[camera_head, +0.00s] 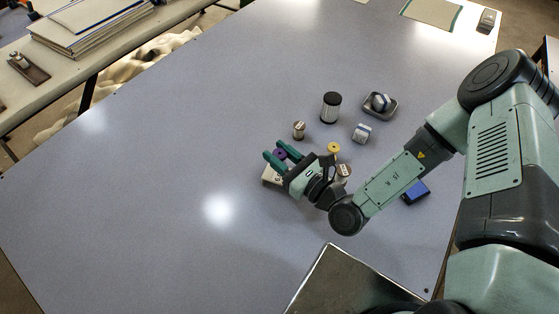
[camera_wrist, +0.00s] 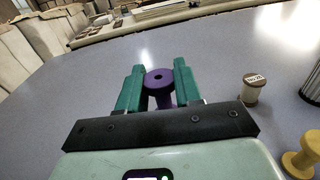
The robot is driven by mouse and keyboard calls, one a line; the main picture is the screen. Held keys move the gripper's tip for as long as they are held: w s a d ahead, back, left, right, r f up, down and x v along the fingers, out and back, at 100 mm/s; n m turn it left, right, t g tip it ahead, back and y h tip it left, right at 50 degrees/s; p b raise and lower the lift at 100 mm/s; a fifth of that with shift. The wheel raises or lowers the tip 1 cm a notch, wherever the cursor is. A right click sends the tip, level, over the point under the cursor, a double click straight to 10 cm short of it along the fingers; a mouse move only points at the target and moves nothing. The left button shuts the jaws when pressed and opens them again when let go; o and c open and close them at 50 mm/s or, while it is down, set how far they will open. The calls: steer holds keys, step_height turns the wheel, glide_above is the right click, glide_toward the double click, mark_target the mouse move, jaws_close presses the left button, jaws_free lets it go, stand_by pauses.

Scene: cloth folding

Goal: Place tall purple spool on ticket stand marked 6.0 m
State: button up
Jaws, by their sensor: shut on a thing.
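A purple spool (camera_wrist: 159,84) stands upright between the two green fingers of my gripper (camera_wrist: 158,82) in the wrist view. The gripper is shut on it. In the head view the spool (camera_head: 280,154) shows between the fingertips of my gripper (camera_head: 274,153). A pale, stand-like block (camera_head: 271,176) lies just below the gripper in the head view. It is partly hidden by the gripper, and its marking is too small to read for sure. I cannot tell whether the spool touches the table or any stand.
A labelled spool (camera_head: 299,130) stands just beyond the gripper, a yellow spool (camera_head: 333,147) to its right. A black-capped jar (camera_head: 331,108), a white-and-blue item (camera_head: 362,133), a metal dish (camera_head: 380,105) and a blue box (camera_head: 415,191) are nearby. The table's left side is clear.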

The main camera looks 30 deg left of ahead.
steer(key=shift+f, duration=1.5)
steer(key=o, duration=1)
steer(key=shift+f, duration=0.1)
steer(key=d, duration=0.4)
steer(key=s+d, duration=0.1)
steer(key=d, duration=0.3)
steer(key=s+d, duration=0.1)
steer(key=d, duration=0.3)
steer(key=shift+s, duration=0.15)
